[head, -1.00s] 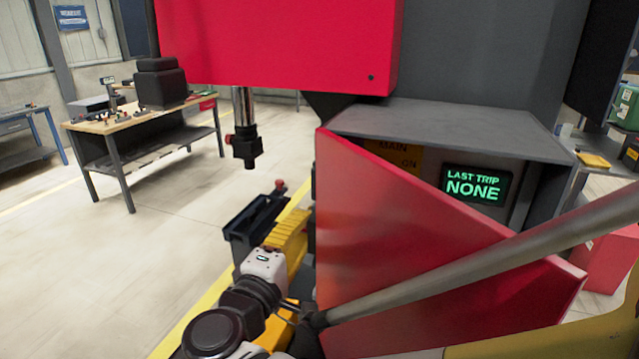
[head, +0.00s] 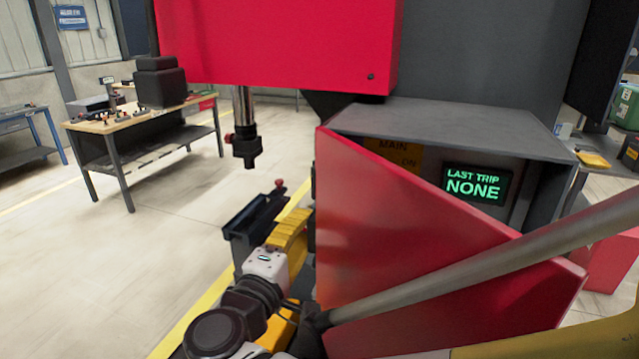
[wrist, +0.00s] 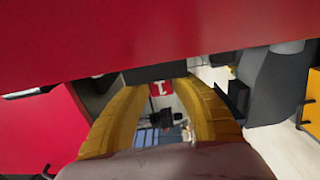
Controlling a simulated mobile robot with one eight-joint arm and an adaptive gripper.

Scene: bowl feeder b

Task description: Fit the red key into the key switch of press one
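My gripper (wrist: 160,84) has two curved yellow fingers, spread apart in the wrist view. In the head view its yellow fingers (head: 291,230) show left of the open red door (head: 410,240) of the press. A small red patch with a white mark (wrist: 158,89) shows between the fingertips in the wrist view. It looks apart from both fingers, and I cannot tell whether it is the red key or something behind. The cabinet behind the door holds a lit "LAST TRIP NONE" display (head: 476,186) and a yellow "MAIN ON" label (head: 393,156). I cannot make out the key switch.
The red press head (head: 280,45) hangs above with a dark tool (head: 245,148) under it. A dark box (head: 255,222) stands just left of my gripper. A workbench (head: 145,122) stands at the back left, with open floor before it. A red surface fills the wrist view's top.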

